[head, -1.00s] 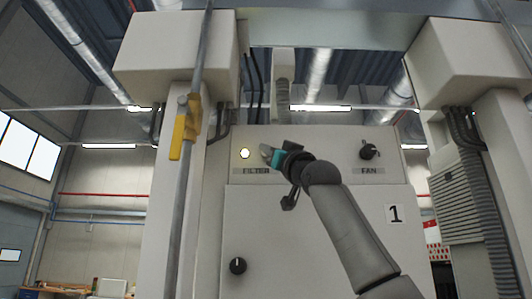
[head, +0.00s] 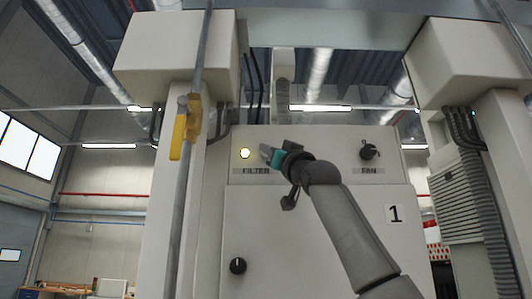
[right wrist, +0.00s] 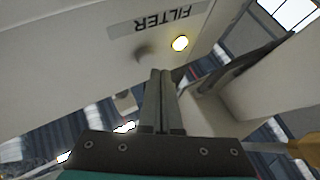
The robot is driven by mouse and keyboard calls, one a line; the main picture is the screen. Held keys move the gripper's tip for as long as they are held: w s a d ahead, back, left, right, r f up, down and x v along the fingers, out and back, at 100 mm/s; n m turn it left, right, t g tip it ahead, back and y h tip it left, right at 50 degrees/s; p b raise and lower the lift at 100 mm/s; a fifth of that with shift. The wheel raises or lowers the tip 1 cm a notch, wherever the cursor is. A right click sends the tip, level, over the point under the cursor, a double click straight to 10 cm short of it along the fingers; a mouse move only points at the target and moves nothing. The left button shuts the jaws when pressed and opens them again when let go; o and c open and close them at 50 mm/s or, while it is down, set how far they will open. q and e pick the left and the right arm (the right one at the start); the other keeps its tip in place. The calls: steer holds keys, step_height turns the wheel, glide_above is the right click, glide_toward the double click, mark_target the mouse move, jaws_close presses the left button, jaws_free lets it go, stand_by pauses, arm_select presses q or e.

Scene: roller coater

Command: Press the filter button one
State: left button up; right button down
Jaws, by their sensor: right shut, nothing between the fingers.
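The filter button (head: 245,153) is a round, lit yellow-white button on the panel, above the left part of the FILTER label (head: 252,171). In the right wrist view the lit button (right wrist: 180,43) shows beside the FILTER label (right wrist: 160,20), beyond and to the right of the fingertips. My right gripper (head: 265,150) is shut and empty, just right of the button in the head view. In the right wrist view its fingers (right wrist: 160,75) are together, with a dark shadow or spot on the panel near the tips. The tips look apart from the button. My left gripper is out of view.
A dark FAN knob (head: 369,151) is at the panel's right, and another knob (head: 238,265) is lower left. A grey pipe with a yellow lever (head: 180,135) stands left of the panel.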

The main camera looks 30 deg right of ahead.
steer(key=shift+w+d, duration=0.1)
steer(key=shift+w, duration=0.05)
stand_by(0.4)
steer(key=shift+w+d, duration=0.1)
steer(key=shift+w, duration=0.15)
steer(key=shift+w+d, duration=0.3)
steer(key=shift+w, duration=0.1)
stand_by(0.8)
stand_by(0.3)
steer(key=shift+s+a+b, duration=0.45)
steer(key=shift+s+b, duration=0.3)
steer(key=shift+b, duration=0.2)
